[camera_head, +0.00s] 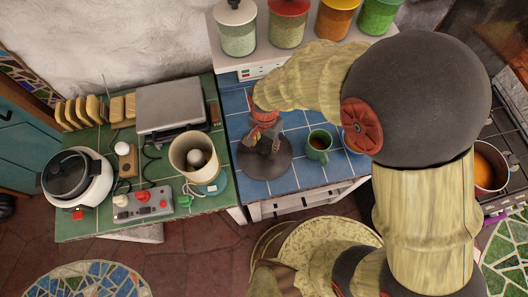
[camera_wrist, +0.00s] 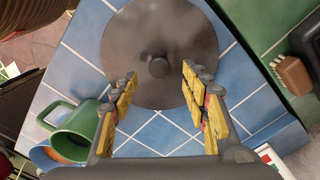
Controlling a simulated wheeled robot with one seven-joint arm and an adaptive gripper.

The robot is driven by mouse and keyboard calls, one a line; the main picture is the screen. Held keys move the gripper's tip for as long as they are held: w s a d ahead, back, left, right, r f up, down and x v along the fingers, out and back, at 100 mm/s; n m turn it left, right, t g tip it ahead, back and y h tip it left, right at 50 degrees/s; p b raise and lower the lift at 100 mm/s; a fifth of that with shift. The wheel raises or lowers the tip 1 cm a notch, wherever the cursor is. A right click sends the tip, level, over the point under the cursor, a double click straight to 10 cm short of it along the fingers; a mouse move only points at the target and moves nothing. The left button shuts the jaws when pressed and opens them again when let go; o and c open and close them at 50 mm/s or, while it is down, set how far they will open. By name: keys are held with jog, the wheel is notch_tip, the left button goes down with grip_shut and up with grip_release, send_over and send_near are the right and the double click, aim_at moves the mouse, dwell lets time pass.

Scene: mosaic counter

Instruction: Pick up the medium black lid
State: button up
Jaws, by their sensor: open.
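A dark grey-black round lid (camera_head: 264,168) lies flat on the blue tiled counter, left of a green mug. In the wrist view the lid (camera_wrist: 160,32) fills the upper middle, with a small round knob (camera_wrist: 158,67) at its centre. My gripper (camera_head: 264,128) is above the lid, partly covering its far side in the head view. In the wrist view the gripper (camera_wrist: 159,78) is open and empty, its yellow-padded fingers spread on either side below the knob. I cannot tell the exact height between fingertips and knob.
The green mug (camera_head: 319,145) stands close to the lid's right. A rice cooker (camera_head: 92,190), a grill (camera_head: 170,108), a beige container (camera_head: 184,150) and a control box (camera_head: 143,203) crowd the green counter. Several jars (camera_head: 238,33) line the shelf behind.

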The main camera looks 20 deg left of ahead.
aim_at(264, 149)
notch_tip(264, 149, down, 5)
jog(key=shift+s+r, duration=0.1)
jog(key=shift+s, duration=0.05)
jog(key=shift+c, duration=0.4)
grip_shut()
dwell(0.4)
